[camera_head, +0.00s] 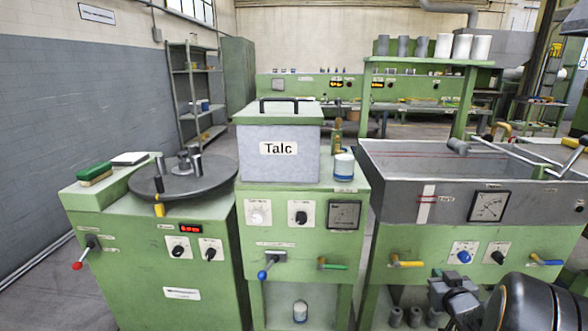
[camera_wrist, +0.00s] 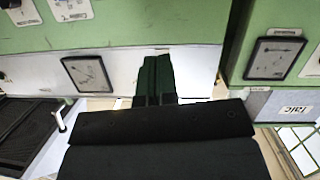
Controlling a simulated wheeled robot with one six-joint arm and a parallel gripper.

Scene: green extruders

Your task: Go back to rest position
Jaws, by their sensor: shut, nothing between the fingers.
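My gripper (camera_wrist: 156,62) shows in the wrist view as two dark fingers pressed together, with nothing held between them. The fingers stand in front of a white and green machine face, and no contact with it can be made out. In the head view, dark parts of my arm show at the bottom right, in front of the grey-tub machine (camera_head: 440,190). The fingertips cannot be made out there.
The Talc box (camera_head: 278,165) stands on the middle green machine, beside a blue and white cup (camera_head: 344,166). The left machine carries a round dark turntable (camera_head: 183,178) and a green brush (camera_head: 95,174). Levers stick out from the machine fronts. Floor shows at the far left.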

